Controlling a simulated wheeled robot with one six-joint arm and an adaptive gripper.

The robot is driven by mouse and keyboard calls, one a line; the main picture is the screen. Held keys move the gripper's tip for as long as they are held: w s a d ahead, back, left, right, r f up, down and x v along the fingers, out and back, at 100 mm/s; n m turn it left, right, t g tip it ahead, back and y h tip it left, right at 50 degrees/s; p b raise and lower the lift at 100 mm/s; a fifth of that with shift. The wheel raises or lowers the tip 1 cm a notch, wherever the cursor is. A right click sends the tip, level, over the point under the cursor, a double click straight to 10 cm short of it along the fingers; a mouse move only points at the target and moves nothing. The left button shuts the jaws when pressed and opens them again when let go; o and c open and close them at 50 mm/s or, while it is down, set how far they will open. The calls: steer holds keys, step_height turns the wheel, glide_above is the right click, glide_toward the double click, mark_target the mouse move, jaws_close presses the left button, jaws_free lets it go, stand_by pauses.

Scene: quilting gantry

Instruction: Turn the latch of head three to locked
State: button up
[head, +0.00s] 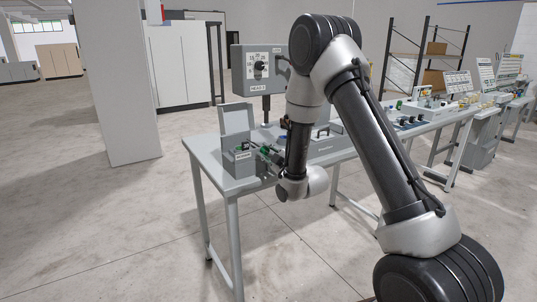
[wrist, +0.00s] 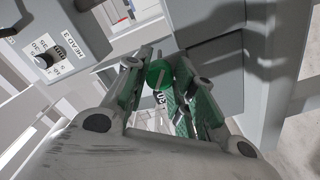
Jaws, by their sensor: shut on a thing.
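My gripper (wrist: 158,85) is shut on a round green knob (wrist: 159,72), which shows between its green-padded fingers in the wrist view. A pale slot or bar crosses the knob, and a small dark-and-white label sits just below it. I cannot tell whether the knob is the latch or which way it is set. In the head view my gripper (head: 263,155) is low over the table, beside a small labelled grey box. The grey HEAD 3 unit (head: 250,87) stands on a post behind; its dial and label also show in the wrist view (wrist: 52,45).
The grey box (head: 240,167) has its lid (head: 235,121) raised at the table's left end. A flat grey case (head: 325,147) lies right of my arm. The table (head: 205,160) has bare room at its left edge. More benches with equipment run off to the right.

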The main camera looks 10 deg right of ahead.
stand_by(0.3)
steer(key=o, duration=1)
steer(key=shift+o, duration=0.2)
steer(key=v, duration=0.7)
steer(key=shift+s, duration=0.25)
steer(key=shift+r, duration=0.15)
